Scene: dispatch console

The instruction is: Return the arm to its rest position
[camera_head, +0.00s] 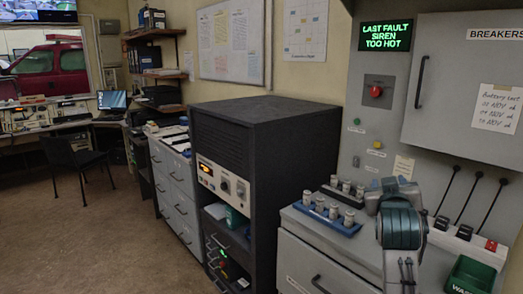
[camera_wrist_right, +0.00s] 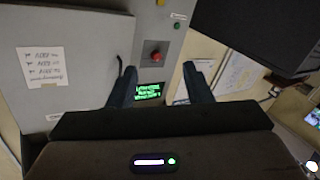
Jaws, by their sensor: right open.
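My right gripper (camera_head: 392,188) is in front of the grey cabinet panel, above the worktop, with its fingers toward the panel. In the right wrist view its two dark fingers (camera_wrist_right: 160,85) stand wide apart with nothing between them. The wrist picture is upside down; the red button (camera_wrist_right: 154,56) and the green-lit fault screen (camera_wrist_right: 149,90) show beyond the fingers. I cannot tell the exact gap to the panel. My right arm hides part of the worktop. My left gripper is not in view.
A blue tray of several cylinders (camera_head: 326,222) lies left of my right arm. Black levers (camera_head: 468,205) and a green bin (camera_head: 470,274) are to its right. A black equipment rack (camera_head: 262,150) stands further left. The floor (camera_head: 100,235) at left is clear apart from a chair (camera_head: 75,158).

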